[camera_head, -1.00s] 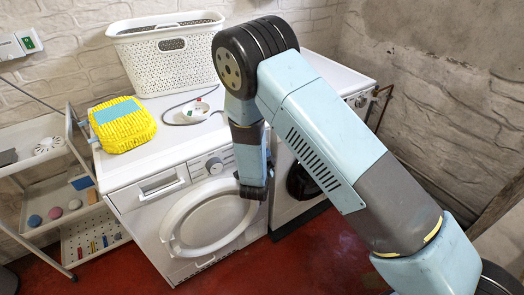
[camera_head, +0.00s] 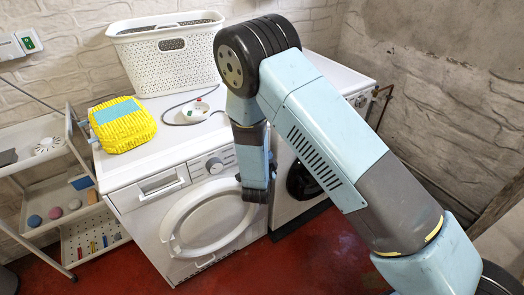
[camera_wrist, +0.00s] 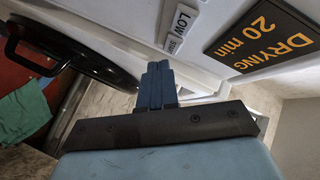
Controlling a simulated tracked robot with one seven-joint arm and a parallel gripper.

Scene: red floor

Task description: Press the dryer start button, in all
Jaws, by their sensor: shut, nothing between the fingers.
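The dryer seems to be the right-hand white machine (camera_head: 287,215), with a dark round door that my arm partly covers in the head view. The wrist view shows its white panel with a dark display (camera_wrist: 265,38) reading "DRYING 20 min". Next to it are a white "LOW" key (camera_wrist: 182,22) and a smaller white start button (camera_wrist: 172,44) with a small label. My gripper (camera_wrist: 159,68) is shut and empty, its fingertips just below the start button in the picture. I cannot tell whether they touch it. In the head view the fingers are hidden behind my arm.
The dryer's dark door (camera_wrist: 75,48) is at the left of the wrist view, with green cloth (camera_wrist: 25,112) beyond it. A white washer (camera_head: 205,225) stands to the left.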

